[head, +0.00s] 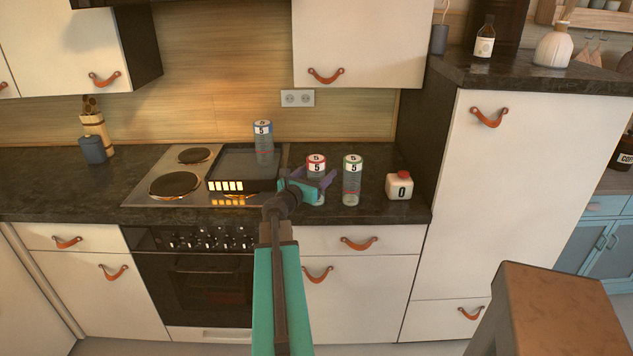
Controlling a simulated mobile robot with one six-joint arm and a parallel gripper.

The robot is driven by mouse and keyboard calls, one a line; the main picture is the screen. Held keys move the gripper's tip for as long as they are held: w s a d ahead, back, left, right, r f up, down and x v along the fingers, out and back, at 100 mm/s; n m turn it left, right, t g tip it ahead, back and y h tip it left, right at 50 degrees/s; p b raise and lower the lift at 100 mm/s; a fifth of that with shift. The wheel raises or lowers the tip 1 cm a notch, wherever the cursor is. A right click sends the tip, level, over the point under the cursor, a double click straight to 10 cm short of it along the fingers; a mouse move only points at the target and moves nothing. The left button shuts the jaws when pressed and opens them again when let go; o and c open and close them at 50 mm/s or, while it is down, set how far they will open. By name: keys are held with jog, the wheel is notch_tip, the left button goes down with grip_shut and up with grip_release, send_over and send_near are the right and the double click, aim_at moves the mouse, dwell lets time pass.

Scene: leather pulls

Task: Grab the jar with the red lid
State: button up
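The jar with the red lid (316,160) is a clear cylinder marked 5, standing on the dark counter right of the stove. My gripper (314,183) is at this jar, with purple fingers spread to its left and right. The fingers and wrist hide part of the jar's lower body. I cannot tell whether the fingers touch the jar or stand just apart from it.
A green-lidded jar (352,180) stands close on the right. A blue-lidded jar (263,143) is at the back left, by a dark pan (240,165) on the stove. A white container with a red cap (398,187), marked 0, stands farther right, near the tall cabinet (540,190).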

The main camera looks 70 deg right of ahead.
jog(key=shift+s+d, duration=0.15)
jog(key=shift+d, duration=1.05)
jog(key=shift+c, duration=0.4)
jog(key=c, duration=1.4)
